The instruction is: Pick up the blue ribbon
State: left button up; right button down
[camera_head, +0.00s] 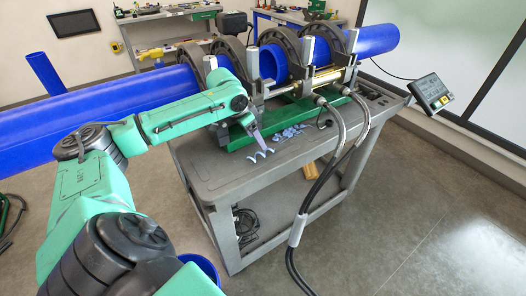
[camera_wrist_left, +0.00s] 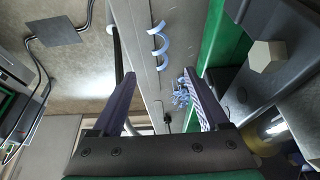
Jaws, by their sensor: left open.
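A pale blue curled ribbon (camera_head: 264,154) lies on the grey cart top in the head view, close to the edge. It also shows in the left wrist view as a loose spiral (camera_wrist_left: 158,46), beyond the fingertips and between their lines. A tangled heap of similar pale blue ribbon (camera_head: 291,132) lies farther right, beside the green base; in the wrist view the heap (camera_wrist_left: 180,94) is partly hidden by the right-hand finger. My left gripper (camera_head: 259,141) points down just above the spiral. Its purple fingers (camera_wrist_left: 158,78) are apart with nothing held between them. My right gripper is not in view.
The grey cart (camera_head: 205,175) carries a green machine base (camera_head: 243,132) with dark clamp rings around a blue pipe (camera_head: 376,40), close beside my gripper. Thick hoses (camera_head: 335,135) hang over the cart's front edge.

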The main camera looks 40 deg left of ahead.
aim_at(263, 154)
pick_arm(q)
jog(key=p+x, duration=0.1)
jog(key=x, duration=0.6)
jog(key=shift+w, duration=0.15)
jog(key=shift+f, duration=0.15)
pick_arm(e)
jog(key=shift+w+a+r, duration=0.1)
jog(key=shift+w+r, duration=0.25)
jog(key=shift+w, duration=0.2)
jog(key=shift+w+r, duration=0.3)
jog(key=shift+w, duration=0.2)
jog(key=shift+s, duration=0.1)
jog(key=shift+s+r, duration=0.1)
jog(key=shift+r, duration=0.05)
pick_arm(q)
jog(key=shift+f+p, duration=0.25)
jog(key=shift+p, duration=0.15)
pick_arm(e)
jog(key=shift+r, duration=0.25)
pick_arm(q)
grip_shut()
